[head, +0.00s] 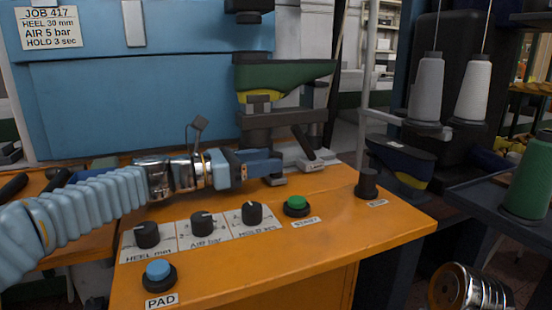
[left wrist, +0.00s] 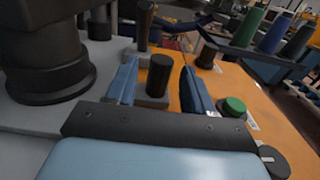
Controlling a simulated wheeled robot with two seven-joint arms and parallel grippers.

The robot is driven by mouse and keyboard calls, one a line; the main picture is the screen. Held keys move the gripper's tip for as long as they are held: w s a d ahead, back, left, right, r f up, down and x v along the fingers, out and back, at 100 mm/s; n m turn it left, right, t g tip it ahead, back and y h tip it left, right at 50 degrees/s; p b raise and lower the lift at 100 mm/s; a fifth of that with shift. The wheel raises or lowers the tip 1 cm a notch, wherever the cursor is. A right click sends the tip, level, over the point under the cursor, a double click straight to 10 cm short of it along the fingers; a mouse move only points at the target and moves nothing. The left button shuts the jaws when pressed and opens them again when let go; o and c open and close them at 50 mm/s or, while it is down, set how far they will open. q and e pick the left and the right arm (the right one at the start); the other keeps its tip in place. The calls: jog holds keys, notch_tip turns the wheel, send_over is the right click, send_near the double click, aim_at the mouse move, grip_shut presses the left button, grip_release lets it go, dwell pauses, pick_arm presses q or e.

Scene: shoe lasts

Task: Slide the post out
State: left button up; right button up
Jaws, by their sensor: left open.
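The post (head: 270,122) is a dark grey column on a light grey base (head: 312,163), in front of the blue machine. It bears a green shoe last (head: 285,75) with a yellow part below. The dark round foot of the post (left wrist: 50,65) fills the upper left of the left wrist view. My left gripper (head: 272,165) is low beside the base. Its two blue fingers (left wrist: 159,85) are apart. A short black upright handle (left wrist: 160,75) on a grey block stands between them; I see gaps on both sides. My right gripper is not in view.
A black lever (head: 303,142) leans just beyond the gripper. Another dark last (head: 400,160) stands right. The table's front right is clear.

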pick_arm(q)
jog(key=shift+x, duration=1.5)
grip_shut()
